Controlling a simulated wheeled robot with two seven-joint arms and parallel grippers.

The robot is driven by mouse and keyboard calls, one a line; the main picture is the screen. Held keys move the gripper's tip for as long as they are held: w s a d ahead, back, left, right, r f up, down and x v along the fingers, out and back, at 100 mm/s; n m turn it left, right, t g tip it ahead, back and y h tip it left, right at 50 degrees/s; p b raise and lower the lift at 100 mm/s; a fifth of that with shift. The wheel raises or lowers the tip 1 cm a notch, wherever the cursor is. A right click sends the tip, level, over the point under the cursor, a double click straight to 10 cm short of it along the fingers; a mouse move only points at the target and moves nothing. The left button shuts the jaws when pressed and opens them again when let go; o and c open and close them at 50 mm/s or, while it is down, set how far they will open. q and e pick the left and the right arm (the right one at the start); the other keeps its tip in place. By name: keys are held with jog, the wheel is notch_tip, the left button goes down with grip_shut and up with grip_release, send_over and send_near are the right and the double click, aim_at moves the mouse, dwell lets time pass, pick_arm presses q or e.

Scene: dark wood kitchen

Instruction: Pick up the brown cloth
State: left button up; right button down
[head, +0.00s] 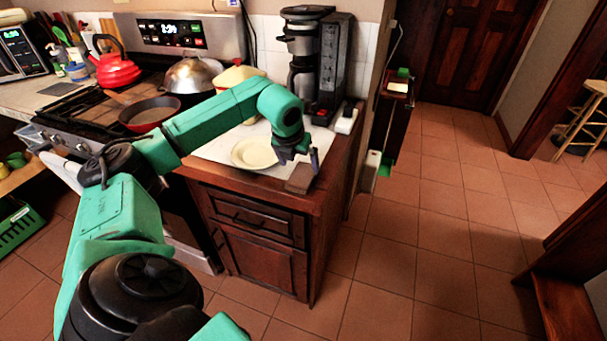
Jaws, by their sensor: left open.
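A small folded brown cloth (300,178) lies on the counter near its front right corner. My left gripper (301,160) is just above the cloth and points down at it. The gripper is open, and I cannot tell whether its fingertips touch the cloth. The gripper hides part of the area behind the cloth. My right gripper is not in view.
A cream plate (254,152) lies just left of the cloth on the counter (210,152). A coffee maker (305,60) stands behind. A stove with a dark pan (149,112) and a red kettle (115,68) is at left. The tiled floor at right is clear.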

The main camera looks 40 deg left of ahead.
pick_arm(q)
jog(key=x, duration=0.2)
jog(key=p+x, duration=0.1)
jog(key=x, duration=0.1)
jog(key=shift+d+f+p, duration=0.15)
jog(key=shift+d+p, duration=0.05)
jog(key=shift+p, duration=0.1)
jog(key=shift+f, duration=0.3)
jog(key=shift+c, duration=0.6)
jog(key=c, duration=1)
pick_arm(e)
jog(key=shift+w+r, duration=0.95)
pick_arm(q)
jog(key=shift+c, duration=0.2)
notch_tip(320, 180, up, 8)
jog(key=shift+w+r+b, duration=0.1)
jog(key=shift+w+b, duration=0.05)
jog(key=shift+b, duration=0.55)
notch_tip(320, 180, up, 12)
send_over(303, 174)
jog(key=shift+s+d+p, duration=0.1)
jog(key=shift+s+p, duration=0.25)
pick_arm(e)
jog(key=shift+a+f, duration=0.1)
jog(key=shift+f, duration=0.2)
